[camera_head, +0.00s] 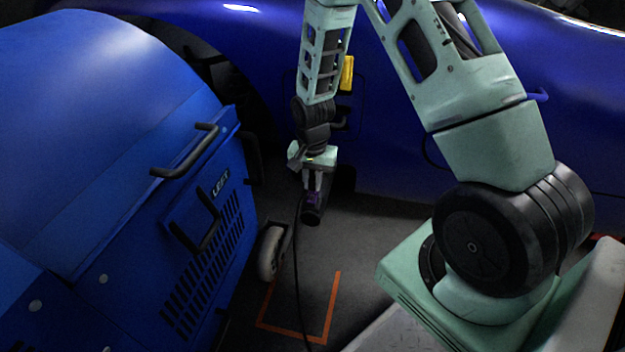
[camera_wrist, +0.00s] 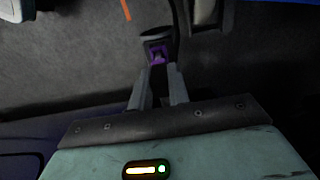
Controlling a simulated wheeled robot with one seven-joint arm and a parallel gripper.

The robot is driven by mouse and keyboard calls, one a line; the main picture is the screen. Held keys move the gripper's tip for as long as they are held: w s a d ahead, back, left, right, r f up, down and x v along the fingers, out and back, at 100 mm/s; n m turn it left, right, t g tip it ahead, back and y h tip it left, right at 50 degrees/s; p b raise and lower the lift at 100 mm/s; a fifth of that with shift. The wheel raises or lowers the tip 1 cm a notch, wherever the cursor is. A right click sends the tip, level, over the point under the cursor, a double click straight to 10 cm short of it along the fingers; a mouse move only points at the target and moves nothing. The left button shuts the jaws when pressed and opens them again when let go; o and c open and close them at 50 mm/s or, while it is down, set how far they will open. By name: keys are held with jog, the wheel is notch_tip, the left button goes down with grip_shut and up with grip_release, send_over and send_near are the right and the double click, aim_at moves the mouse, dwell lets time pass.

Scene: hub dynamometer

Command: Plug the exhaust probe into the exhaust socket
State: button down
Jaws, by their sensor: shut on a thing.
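The exhaust probe (camera_head: 311,215) is a dark cylinder with a purple part near its top. It hangs from my gripper (camera_head: 313,184), which points down above the floor beside the blue car. In the wrist view, the purple part and dark round end of the probe (camera_wrist: 157,52) show just beyond the fingertips of my gripper (camera_wrist: 158,70), which is shut on it. A thin black cable runs down from near the probe to the floor. I cannot make out the exhaust socket in either view.
A blue machine (camera_head: 130,150) marked "LEFT", with handles and a caster wheel (camera_head: 271,250), stands at the left. The blue car body (camera_head: 560,90) fills the back, with a yellow item (camera_head: 346,73) near it. An orange outline (camera_head: 330,305) marks open dark floor between.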

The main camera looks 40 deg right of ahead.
jog(key=shift+f, duration=0.3)
jog(key=shift+f, duration=0.35)
jog(key=shift+f+b, duration=0.1)
jog(key=shift+b, duration=0.2)
jog(key=c, duration=1.3)
grip_release()
jog(key=shift+o, duration=0.2)
notch_tip(320, 180, up, 18)
jog(key=p, duration=0.8)
jog(key=shift+f, duration=0.25)
